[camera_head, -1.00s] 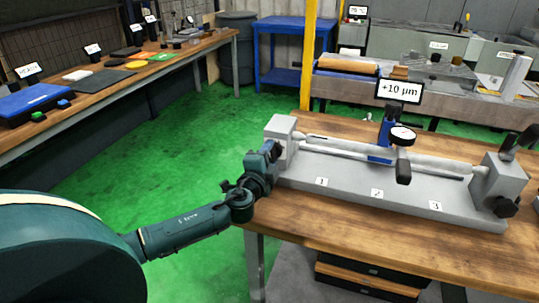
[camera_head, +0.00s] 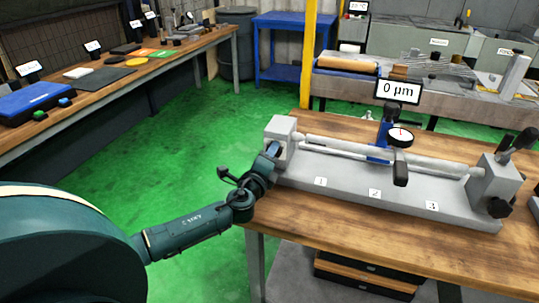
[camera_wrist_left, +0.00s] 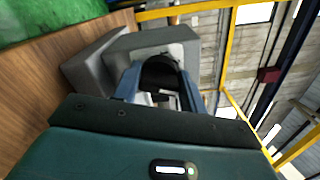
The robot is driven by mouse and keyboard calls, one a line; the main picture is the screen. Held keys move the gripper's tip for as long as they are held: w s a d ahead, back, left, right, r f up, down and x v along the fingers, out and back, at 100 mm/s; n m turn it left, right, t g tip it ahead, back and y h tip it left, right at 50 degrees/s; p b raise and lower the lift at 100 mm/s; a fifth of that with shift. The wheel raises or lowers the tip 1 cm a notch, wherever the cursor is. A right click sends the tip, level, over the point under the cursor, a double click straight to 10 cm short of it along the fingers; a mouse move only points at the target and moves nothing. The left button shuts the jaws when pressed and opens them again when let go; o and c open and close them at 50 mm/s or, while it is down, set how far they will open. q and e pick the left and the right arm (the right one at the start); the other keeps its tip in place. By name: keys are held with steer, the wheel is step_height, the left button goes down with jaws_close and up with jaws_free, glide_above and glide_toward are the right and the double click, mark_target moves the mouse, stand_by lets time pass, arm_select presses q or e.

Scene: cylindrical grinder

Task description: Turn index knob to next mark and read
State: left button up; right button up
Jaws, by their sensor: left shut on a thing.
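The grey bench fixture (camera_head: 345,190) stands on the wooden table with a shaft (camera_head: 345,148) held between its two end blocks. Marks 1, 2 and 3 sit along its base. A dial gauge (camera_head: 400,137) stands behind the shaft, and the display above it (camera_head: 397,90) reads 0 µm. My left gripper (camera_head: 270,152) is at the left end block (camera_head: 281,130). In the left wrist view, its blue fingers (camera_wrist_left: 160,90) are shut around the black index knob (camera_wrist_left: 160,72). In the head view the knob is hidden by the gripper. My right gripper is not in view.
A black-handled lever (camera_head: 522,145) and a black knob (camera_head: 499,207) are on the right end block. A long workbench (camera_head: 150,62) with trays and parts runs along the left. A blue table (camera_head: 290,45) stands behind. Green floor is clear between them.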

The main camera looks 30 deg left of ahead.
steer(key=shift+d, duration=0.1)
arm_select(q)
steer(key=o, duration=0.9)
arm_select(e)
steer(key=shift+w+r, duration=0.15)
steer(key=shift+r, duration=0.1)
arm_select(q)
steer(key=shift+o, duration=0.2)
steer(key=shift+s, duration=0.1)
steer(key=b+v, duration=0.1)
steer(key=v, duration=1.2)
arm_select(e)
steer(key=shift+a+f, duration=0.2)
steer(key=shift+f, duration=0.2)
arm_select(q)
steer(key=shift+f, duration=0.1)
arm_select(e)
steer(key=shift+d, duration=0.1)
